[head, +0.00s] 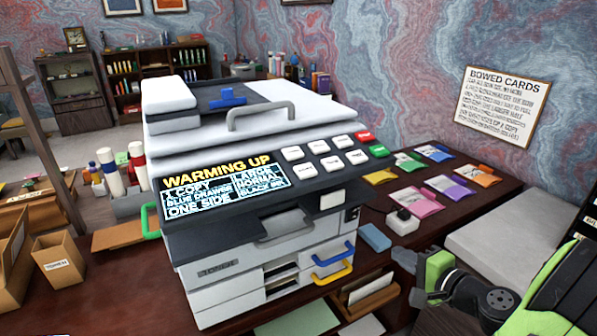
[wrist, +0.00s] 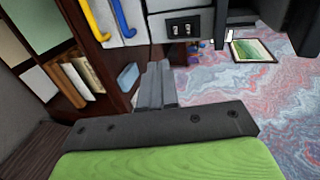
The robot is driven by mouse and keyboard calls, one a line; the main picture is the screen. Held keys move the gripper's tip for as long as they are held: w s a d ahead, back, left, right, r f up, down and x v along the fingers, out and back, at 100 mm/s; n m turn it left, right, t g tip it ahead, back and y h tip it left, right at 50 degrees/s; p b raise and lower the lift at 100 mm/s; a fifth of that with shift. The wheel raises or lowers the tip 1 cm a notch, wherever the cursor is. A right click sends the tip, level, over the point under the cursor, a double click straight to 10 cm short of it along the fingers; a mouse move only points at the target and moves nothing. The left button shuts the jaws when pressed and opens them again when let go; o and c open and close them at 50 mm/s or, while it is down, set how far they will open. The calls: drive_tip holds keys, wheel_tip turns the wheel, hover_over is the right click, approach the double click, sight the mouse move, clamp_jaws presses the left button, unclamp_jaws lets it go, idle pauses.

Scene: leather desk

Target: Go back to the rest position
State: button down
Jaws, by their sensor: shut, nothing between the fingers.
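My gripper (wrist: 156,85) shows in the wrist view with its grey fingers together and nothing between them. In the head view my green and dark arm is at the lower right, to the right of the copier (head: 250,240), and I cannot make out the fingertips there. The copier stands on the dark desk with its lid down. Its screen (head: 226,190) reads "WARMING UP", "1 COPY" and "ONE SIDE". The copier's blue handle (wrist: 124,20) and yellow handle (wrist: 96,20) show beyond the fingers in the wrist view.
Colored packets (head: 417,202) lie right of the copier. A blue block (head: 375,237) and a small white device (head: 403,222) sit near my arm. A pale grey slab (head: 510,240) lies at the right. Bottles (head: 112,172) and a cardboard box (head: 58,265) stand at the left.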

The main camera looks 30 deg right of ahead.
drive_tip(key=w+a+r+n+g+y+p, duration=0.15)
drive_tip(key=a+n+g, duration=0.3)
drive_tip(key=a, duration=0.55)
drive_tip(key=w+a+r+n+g+y+p, duration=0.1)
drive_tip(key=a+n+g+p, duration=0.15)
drive_tip(key=a+n, duration=0.5)
drive_tip(key=s+a+r+n+g+h+p, duration=0.2)
drive_tip(key=s+a+r+n, duration=0.3)
drive_tip(key=s, duration=0.9)
drive_tip(key=a+r+h+p, duration=0.1)
drive_tip(key=a+r, duration=0.2)
drive_tip(key=a, duration=0.1)
drive_tip(key=shift+a+r+n, duration=0.15)
drive_tip(key=shift+r+n, duration=0.15)
drive_tip(key=shift+r, duration=0.1)
